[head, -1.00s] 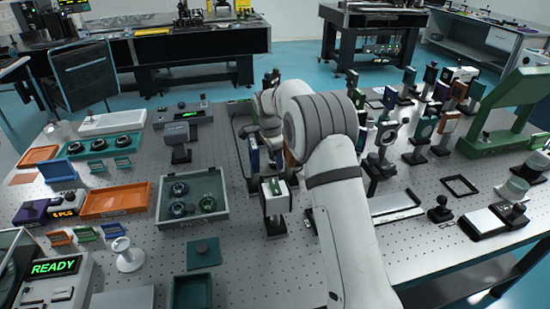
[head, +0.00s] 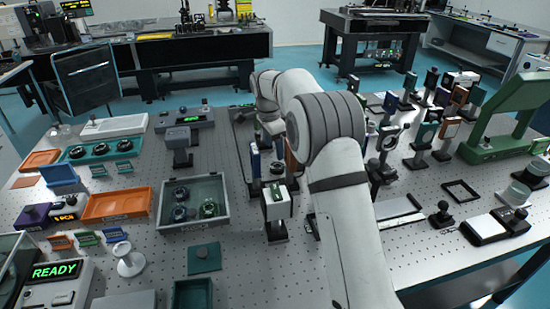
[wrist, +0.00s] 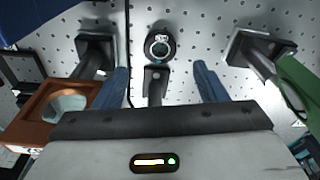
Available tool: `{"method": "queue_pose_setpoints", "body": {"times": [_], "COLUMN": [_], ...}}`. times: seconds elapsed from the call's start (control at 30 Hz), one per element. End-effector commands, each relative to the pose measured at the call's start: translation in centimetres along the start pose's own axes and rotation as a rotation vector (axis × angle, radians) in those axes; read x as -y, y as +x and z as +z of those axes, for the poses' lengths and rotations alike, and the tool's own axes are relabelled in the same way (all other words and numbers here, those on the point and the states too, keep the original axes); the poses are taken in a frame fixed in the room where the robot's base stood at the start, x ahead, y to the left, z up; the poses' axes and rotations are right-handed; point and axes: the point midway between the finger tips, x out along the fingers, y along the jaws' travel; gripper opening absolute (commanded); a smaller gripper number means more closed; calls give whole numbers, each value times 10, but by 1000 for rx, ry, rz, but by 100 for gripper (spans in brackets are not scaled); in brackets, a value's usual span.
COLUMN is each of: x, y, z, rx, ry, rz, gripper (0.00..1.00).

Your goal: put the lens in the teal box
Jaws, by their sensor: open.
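In the wrist view, a small round lens in a dark ring mount (wrist: 160,47) is on the perforated table, just beyond my fingertips. My gripper (wrist: 161,70) has its two blue fingers spread wide, with nothing held between them. A dark post foot (wrist: 155,80) shows between the fingers, nearer than the lens. In the head view my arm reaches to the far middle of the table, and the fingertips cannot be made out there. An open teal box (head: 175,295) stands at the near edge, left of my arm, cut off by the frame.
A teal lid with a knob (head: 204,257) lies behind the box. A grey case (head: 222,215) holds several round optics. In the wrist view an orange mount (wrist: 40,118) stands left of my fingers and a green part (wrist: 298,88) right. Upright mounts crowd the table right of my arm.

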Motion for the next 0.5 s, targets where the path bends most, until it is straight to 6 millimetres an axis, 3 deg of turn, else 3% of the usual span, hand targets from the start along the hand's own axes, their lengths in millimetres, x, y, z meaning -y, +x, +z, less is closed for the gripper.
{"method": "queue_pose_setpoints", "body": {"times": [0.2, 0.33, 0.5], "x": [0, 0, -4], "y": [-37, -47, -50], "z": [0, -2, -14], "rx": [0, 9, 91], "ry": [0, 14, 150], "rz": [-1, 1, 12], "gripper": [66, 71, 71]}}
